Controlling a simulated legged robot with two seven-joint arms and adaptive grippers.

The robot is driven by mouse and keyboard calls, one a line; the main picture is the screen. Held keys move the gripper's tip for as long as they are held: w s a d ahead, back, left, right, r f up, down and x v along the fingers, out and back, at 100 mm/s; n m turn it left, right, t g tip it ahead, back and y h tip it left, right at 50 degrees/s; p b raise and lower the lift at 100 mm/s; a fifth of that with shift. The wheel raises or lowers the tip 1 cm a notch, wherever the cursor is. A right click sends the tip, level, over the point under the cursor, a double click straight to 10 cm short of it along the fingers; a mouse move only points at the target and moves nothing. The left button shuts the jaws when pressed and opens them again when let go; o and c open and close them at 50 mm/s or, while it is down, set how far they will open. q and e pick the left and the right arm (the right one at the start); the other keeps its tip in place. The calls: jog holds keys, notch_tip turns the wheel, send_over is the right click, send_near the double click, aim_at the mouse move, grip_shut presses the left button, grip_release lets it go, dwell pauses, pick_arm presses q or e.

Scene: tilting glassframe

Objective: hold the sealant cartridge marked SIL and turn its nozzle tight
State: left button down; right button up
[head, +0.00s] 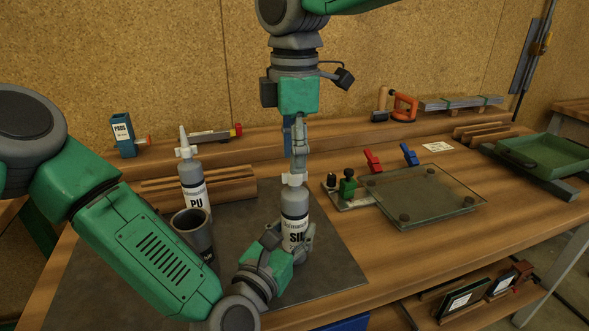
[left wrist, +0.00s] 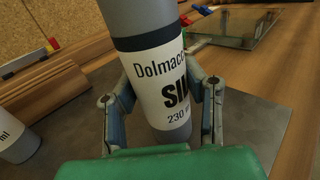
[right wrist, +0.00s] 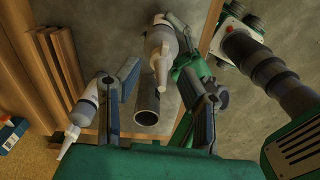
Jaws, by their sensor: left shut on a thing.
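The grey sealant cartridge marked SIL (head: 294,205) stands upright, with a white label and a white nozzle base (head: 293,179). My left gripper (head: 287,240) is shut around its lower body. In the left wrist view both fingers press the cartridge's label (left wrist: 150,75). My right gripper (head: 298,160) points down right above the cartridge and hides the nozzle's upper part. In the right wrist view its fingers (right wrist: 155,65) are apart, with the white nozzle (right wrist: 160,55) between them near the tips. I cannot tell whether a finger touches the nozzle.
A cartridge marked PU (head: 193,180) and an open dark grey tube (head: 196,232) stand left of SIL on the dark mat (head: 335,265). A glass pane (head: 425,195) with red and blue clamps lies to the right. A green tray (head: 550,155) is farther right.

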jog(key=shift+f, duration=1.55)
jog(key=shift+c, duration=0.3)
grip_shut()
jog(key=shift+m, duration=0.4)
jog(key=m, duration=0.4)
jog(key=shift+m, duration=0.4)
jog(key=m, duration=0.6)
jog(key=shift+w+r, duration=0.1)
